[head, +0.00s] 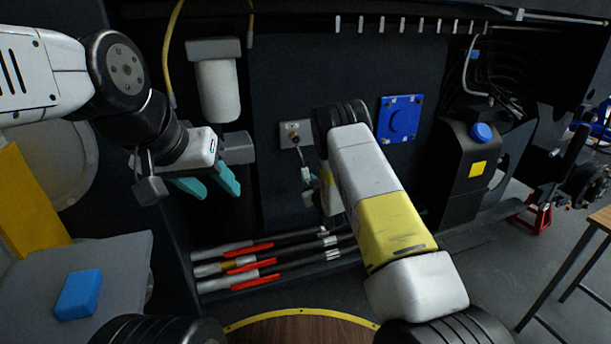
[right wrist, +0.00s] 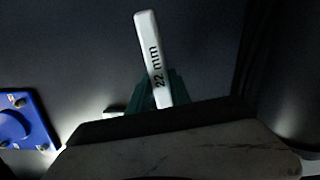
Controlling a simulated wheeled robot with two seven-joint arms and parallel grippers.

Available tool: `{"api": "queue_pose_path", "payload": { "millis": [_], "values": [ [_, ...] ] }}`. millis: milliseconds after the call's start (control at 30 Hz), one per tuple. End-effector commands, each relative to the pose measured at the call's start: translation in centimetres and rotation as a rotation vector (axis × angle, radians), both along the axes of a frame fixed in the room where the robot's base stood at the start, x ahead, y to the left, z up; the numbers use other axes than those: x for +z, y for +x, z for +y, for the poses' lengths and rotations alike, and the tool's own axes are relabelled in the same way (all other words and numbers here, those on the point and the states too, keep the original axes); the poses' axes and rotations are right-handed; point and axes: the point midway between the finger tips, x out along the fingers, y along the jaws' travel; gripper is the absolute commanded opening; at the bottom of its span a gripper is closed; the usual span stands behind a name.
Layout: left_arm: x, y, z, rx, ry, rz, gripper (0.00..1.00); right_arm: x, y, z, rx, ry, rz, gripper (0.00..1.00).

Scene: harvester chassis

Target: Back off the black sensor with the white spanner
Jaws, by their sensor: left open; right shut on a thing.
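The white spanner (right wrist: 151,55), marked 22 mm, stands up from between the teal fingers of my right gripper (right wrist: 160,95) in the right wrist view. My right gripper is shut on it. In the head view my right gripper (head: 308,178) is mostly hidden by its own arm, close to the dark chassis wall. Just above it is a small grey plate (head: 290,128) with a brass-coloured fitting (head: 294,139). I cannot make out the black sensor clearly, nor whether the spanner touches the fitting. My left gripper (head: 208,187) is open and empty, left of the plate.
A blue square flange (head: 400,119) is on the wall right of my right arm. A black tank with a blue cap (head: 482,132) stands further right. A white canister (head: 218,85) hangs at upper left. Several white and red cylinders (head: 250,262) lie low along the wall.

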Motion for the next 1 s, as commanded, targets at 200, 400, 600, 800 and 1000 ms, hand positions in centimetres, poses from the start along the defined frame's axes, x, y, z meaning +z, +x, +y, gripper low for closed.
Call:
{"api": "queue_pose_path", "payload": {
  "millis": [200,400,600,800,1000],
  "values": [
    [0.0,0.0,0.0,0.000,0.000,0.000,0.46,0.6,0.5,-1.4,-0.001,-0.097,-0.034,0.00],
    [0.0,0.0,0.0,0.000,0.000,0.000,0.46,0.9,0.9,-2.4,0.000,-0.168,-0.058,0.00],
    [0.0,0.0,0.0,0.000,0.000,0.000,0.46,0.9,1.0,-2.6,0.000,-0.183,-0.062,0.00],
    [0.0,0.0,0.0,0.000,0.000,0.000,0.46,1.0,1.0,-2.7,0.000,-0.186,-0.064,0.00],
    [0.0,0.0,0.0,0.000,0.000,0.000,0.46,1.5,1.3,-3.6,-0.001,-0.254,-0.086,0.00]
  ]
}}
